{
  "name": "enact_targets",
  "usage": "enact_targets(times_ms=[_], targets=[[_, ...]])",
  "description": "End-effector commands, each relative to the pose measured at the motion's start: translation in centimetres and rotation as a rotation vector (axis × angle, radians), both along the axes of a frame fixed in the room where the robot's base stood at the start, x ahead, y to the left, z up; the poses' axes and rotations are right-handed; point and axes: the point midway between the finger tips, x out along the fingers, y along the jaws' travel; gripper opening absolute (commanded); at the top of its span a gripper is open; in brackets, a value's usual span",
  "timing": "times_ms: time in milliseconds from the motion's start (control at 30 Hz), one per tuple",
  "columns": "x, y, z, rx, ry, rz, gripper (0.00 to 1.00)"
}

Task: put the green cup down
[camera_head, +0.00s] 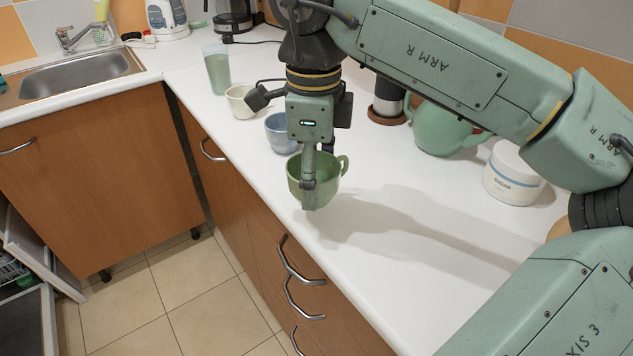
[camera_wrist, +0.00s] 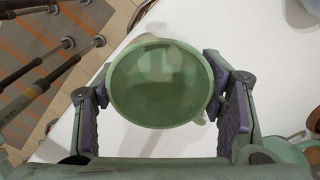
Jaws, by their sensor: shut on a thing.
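The green cup (camera_head: 298,178) is upright at my gripper (camera_head: 309,190), over the front part of the white counter. Its handle points right in the head view. In the wrist view, I look down into the green cup (camera_wrist: 160,85), which looks empty. The two pads of my gripper (camera_wrist: 157,88) press on its left and right sides. A shadow falls on the counter just right of the cup. The cup's base is partly hidden by a finger, and I cannot tell for sure whether it touches the counter.
A blue cup (camera_head: 281,134) stands close behind the green cup, then a cream cup (camera_head: 240,103) and a tall glass (camera_head: 217,72). A green teapot (camera_head: 440,130) and sugar jar (camera_head: 511,175) stand to the right. The white counter (camera_head: 400,265) is clear in front of them.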

Motion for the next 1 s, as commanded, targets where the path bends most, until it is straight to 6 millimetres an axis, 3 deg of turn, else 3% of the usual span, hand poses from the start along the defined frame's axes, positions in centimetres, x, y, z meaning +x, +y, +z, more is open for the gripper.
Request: enact_targets(times_ms=[100,300,700,733,1000], targets=[[1.2,-0.4,-0.1,0.0,0.002,-0.002,0.31],[0.9,-0.3,-3.3,0.001,0.001,0.0,0.31],[0.9,-0.3,-4.1,0.001,-0.001,-0.001,0.31],[0.9,-0.3,-4.0,0.001,-0.001,-0.001,0.66],[0.9,-0.3,-3.9,0.001,0.0,-0.001,0.84]])
